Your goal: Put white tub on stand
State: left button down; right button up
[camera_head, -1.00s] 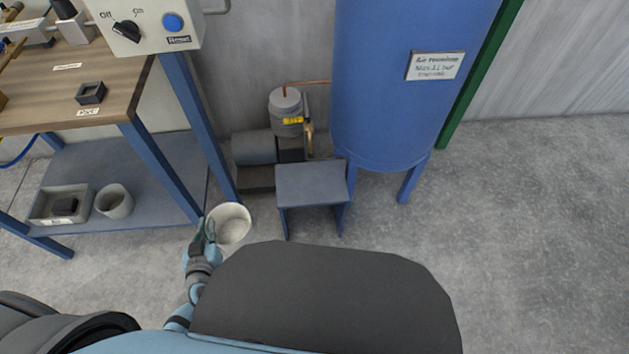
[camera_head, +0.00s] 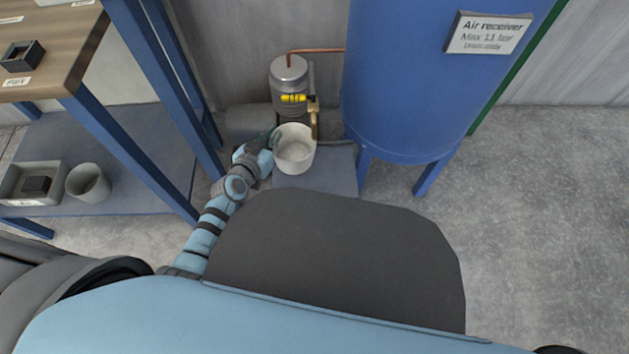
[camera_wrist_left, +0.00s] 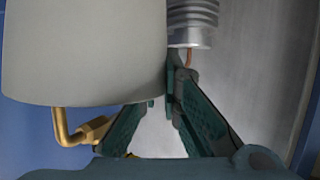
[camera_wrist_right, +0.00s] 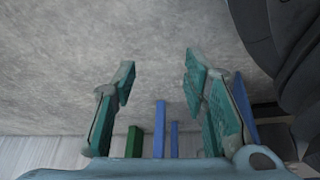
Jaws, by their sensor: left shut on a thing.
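The white tub (camera_head: 295,150) is upright, its open top facing the head camera. My left gripper (camera_head: 270,140) is shut on the left side of its wall. The tub's wall also fills the upper left of the left wrist view (camera_wrist_left: 85,50), beside the fingers (camera_wrist_left: 165,90). In the head view the tub overlaps the left and middle part of the low blue-grey stand (camera_head: 335,172). I cannot tell whether its base touches the stand top. My right gripper (camera_wrist_right: 158,70) is open and empty, facing the concrete floor; it is not seen in the head view.
A blue air receiver (camera_head: 415,90) stands right of the stand. A grey compressor unit (camera_head: 289,75) with brass fittings is just behind. A blue-framed bench (camera_head: 130,150) at left holds a grey tray (camera_head: 45,170) and another tub (camera_head: 88,185) on its lower shelf. Floor at right is clear.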

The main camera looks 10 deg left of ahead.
pick_arm(q)
jog(key=r+m+h, duration=0.1)
jog(key=h, duration=0.1)
send_over(295, 153)
jog(key=shift+w+a+r, duration=0.2)
jog(key=shift+w+a, duration=0.05)
jog(key=shift+w, duration=0.15)
jog(key=shift+d+f+b, duration=0.35)
jog(key=shift+d+b, duration=0.05)
jog(key=shift+b, duration=0.05)
notch_tip(295, 153, down, 2)
jog(key=shift+b, duration=0.85)
notch_tip(295, 153, down, 3)
jog(key=shift+f+b, duration=0.1)
jog(key=shift+b, duration=1)
notch_tip(295, 153, down, 4)
jog(key=b, duration=0.3)
jog(key=shift+r, duration=0.25)
pick_arm(e)
jog(key=w+a+r+n+g, duration=0.1)
jog(key=w+a+r, duration=0.2)
jog(key=r, duration=0.3)
jog(key=shift+w+r+g, duration=0.15)
jog(key=shift+w+g, duration=0.15)
jog(key=shift+w, duration=0.55)
pick_arm(q)
jog(key=shift+f, duration=0.1)
pick_arm(e)
jog(key=shift+r, duration=0.1)
